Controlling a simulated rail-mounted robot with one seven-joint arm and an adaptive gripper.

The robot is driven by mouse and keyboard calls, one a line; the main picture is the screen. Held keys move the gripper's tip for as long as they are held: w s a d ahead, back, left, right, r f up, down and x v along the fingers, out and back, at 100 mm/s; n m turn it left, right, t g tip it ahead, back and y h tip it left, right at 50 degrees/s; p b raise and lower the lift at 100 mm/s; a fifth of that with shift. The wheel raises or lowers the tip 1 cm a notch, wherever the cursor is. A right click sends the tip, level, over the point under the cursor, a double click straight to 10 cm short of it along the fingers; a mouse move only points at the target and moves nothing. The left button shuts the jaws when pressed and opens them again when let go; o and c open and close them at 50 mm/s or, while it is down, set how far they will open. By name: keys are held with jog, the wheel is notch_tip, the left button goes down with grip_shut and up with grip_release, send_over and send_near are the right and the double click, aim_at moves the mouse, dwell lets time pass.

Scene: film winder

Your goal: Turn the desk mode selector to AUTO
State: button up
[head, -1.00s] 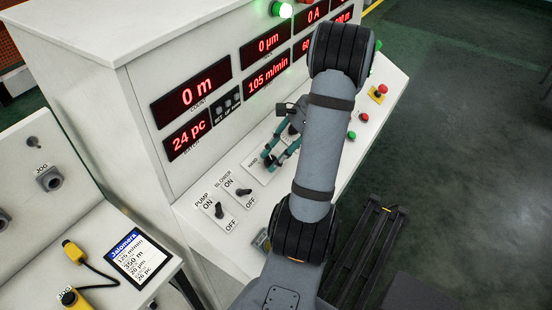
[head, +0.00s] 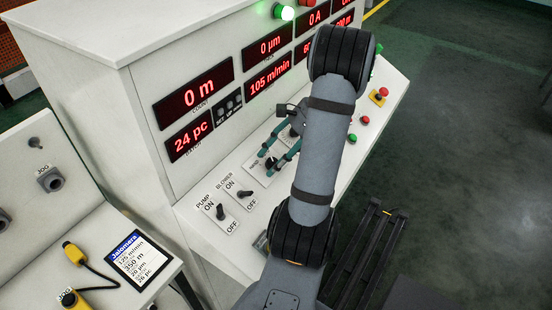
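The mode selector is a small dark knob (head: 270,163) on a white label plate (head: 254,168) on the sloping desk, right of the blower switch. Part of a word shows at the plate's left edge; the rest, including any AUTO mark, is hidden or too small to read. My gripper (head: 273,160) has two teal fingers reaching down from the upper right over this plate. The fingers are spread apart, with the dark knob showing between their tips. I cannot tell whether a fingertip touches it. My arm hides the desk to the right of the gripper.
The pump switch (head: 220,212) and blower switch (head: 244,193) stand left of the gripper. Red displays (head: 194,92) fill the upright panel behind. Buttons and a yellow-based red stop button (head: 379,95) lie beyond my arm. A black rack (head: 368,250) stands at right.

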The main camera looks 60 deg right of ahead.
jog(key=shift+s+d, duration=0.1)
jog(key=shift+d, duration=0.1)
jog(key=shift+s+d+r, duration=0.1)
jog(key=shift+s+r, duration=0.05)
jog(key=shift+r, duration=0.1)
jog(key=v, duration=1.1)
jog(key=shift+r, duration=0.15)
